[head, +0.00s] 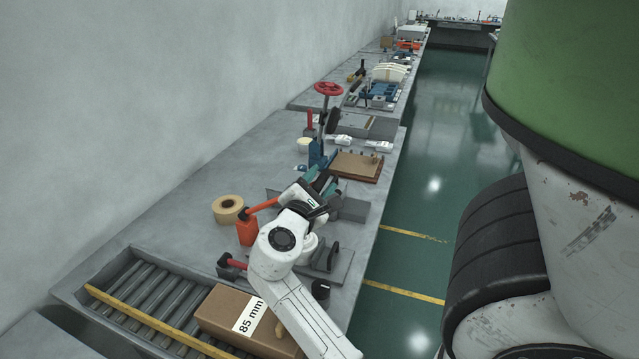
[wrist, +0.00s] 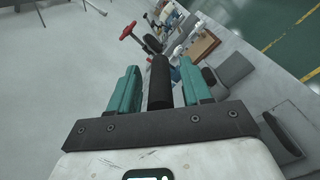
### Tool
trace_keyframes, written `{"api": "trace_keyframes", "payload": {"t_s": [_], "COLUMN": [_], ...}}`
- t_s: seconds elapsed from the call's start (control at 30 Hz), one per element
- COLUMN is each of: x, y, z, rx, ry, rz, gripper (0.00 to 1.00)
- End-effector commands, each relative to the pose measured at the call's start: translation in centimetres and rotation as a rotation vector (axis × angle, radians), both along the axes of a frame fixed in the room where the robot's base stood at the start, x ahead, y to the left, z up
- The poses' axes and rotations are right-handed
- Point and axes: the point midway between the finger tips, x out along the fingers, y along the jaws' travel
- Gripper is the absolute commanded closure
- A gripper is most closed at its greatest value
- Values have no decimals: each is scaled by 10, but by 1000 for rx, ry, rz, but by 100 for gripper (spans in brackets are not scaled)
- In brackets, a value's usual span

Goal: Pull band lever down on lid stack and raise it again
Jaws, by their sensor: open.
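My gripper (head: 322,184) is over the bench in the head view, with its teal fingers pointing away from me. In the wrist view my gripper (wrist: 159,68) is open, with a black cylindrical grip (wrist: 159,84) between its fingers. A gap shows on each side of the grip, so the fingers do not look closed on it. In the head view an orange-red lever arm (head: 262,205) slants up from an orange-red block (head: 247,230) towards my gripper. I cannot tell whether the black grip belongs to that arm. The lid stack cannot be made out; my arm covers part of this station.
A tape roll (head: 228,210) lies left of the orange-red block. A cardboard box (head: 222,308) marked 85 mm sits on the roller conveyor (head: 150,300) in front. A red handwheel (head: 328,88) and a wooden board (head: 356,166) are farther along.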

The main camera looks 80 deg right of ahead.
Motion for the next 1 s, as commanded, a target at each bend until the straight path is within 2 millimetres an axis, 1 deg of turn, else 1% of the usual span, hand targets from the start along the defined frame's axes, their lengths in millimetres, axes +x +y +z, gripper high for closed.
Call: {"api": "trace_keyframes", "payload": {"t_s": [0.07, 0.17, 0.27, 0.5, 0.6, 0.7, 0.8, 1.0], "x": [1, 4, 7, 18, 22, 24, 25, 25], "y": [3, 11, 27, 73, 87, 98, 103, 105], "z": [0, -1, -2, -2, -1, -1, 0, 0], "rx": [0, -1, -1, -1, -1, 0, 0, 0], "ry": [0, 1, 0, 0, 0, 0, 0, 0], "rz": [1, 4, 5, 4, 4, 3, 1, 0], "gripper": [52, 52, 52, 52, 52, 52, 52, 52]}}
